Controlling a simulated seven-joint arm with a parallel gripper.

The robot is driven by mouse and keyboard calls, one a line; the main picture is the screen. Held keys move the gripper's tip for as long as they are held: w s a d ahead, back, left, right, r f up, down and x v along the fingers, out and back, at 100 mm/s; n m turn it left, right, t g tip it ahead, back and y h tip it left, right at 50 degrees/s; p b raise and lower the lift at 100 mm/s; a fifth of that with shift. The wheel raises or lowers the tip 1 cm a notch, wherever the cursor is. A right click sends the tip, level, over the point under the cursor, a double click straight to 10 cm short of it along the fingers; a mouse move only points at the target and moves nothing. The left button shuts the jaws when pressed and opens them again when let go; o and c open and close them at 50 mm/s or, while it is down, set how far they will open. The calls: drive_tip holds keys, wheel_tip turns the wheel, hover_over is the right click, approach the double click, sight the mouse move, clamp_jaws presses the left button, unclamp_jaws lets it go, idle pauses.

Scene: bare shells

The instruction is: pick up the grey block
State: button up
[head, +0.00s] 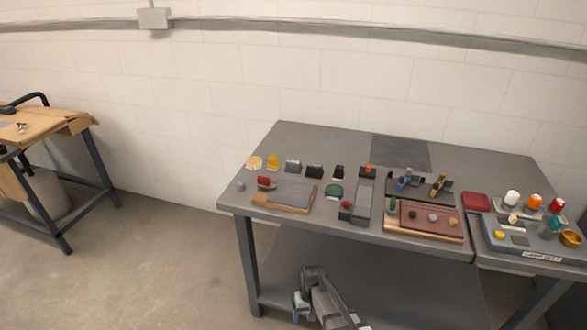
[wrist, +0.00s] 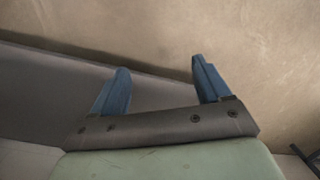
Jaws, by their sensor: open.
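Several small things stand on the grey table, and I cannot tell for certain which is the grey block. A small grey block-like piece (head: 292,166) stands in the back row, between a yellow piece and a black one. A smaller grey piece (head: 241,187) stands near the table's left edge. My gripper (wrist: 160,78) shows two blue fingers spread apart, with nothing between them. In the head view my arm is low in front of the table, below its top and well away from these pieces. No block shows in the wrist view.
The grey table (head: 330,137) has free room along its back. A wooden board with a grey plate (head: 290,193) lies at front left. A brown tray (head: 456,234) and a long grey fixture (head: 364,190) stand to the right. A second bench (head: 50,124) is far left.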

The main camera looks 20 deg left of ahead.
drive_tip(key=w+a+r+n+t+y, duration=0.1)
drive_tip(key=a+r, duration=0.5)
drive_tip(key=a, duration=0.5)
drive_tip(key=a+r+n+y, duration=0.1)
drive_tip(key=a+r+n, duration=0.1)
drive_tip(key=a+r, duration=0.65)
drive_tip(key=w+a+r+n+t+y, duration=0.1)
drive_tip(key=a+r, duration=0.2)
drive_tip(key=a, duration=1)
drive_tip(key=w+a+r+n, duration=0.1)
drive_tip(key=a+r+n, duration=0.1)
drive_tip(key=a+r, duration=0.9)
wheel_tip(320, 180, up, 23)
drive_tip(key=n+h, duration=0.3)
drive_tip(key=n, duration=0.3)
hover_over(293, 162)
drive_tip(key=shift+g, duration=0.3)
drive_tip(key=f, duration=0.8)
drive_tip(key=shift+w+a+f, duration=0.15)
drive_tip(key=shift+w, duration=0.2)
drive_tip(key=shift+s+f, duration=0.15)
drive_tip(key=shift+f, duration=0.6)
drive_tip(key=shift+d+f, duration=0.2)
drive_tip(key=shift+f, duration=1.65)
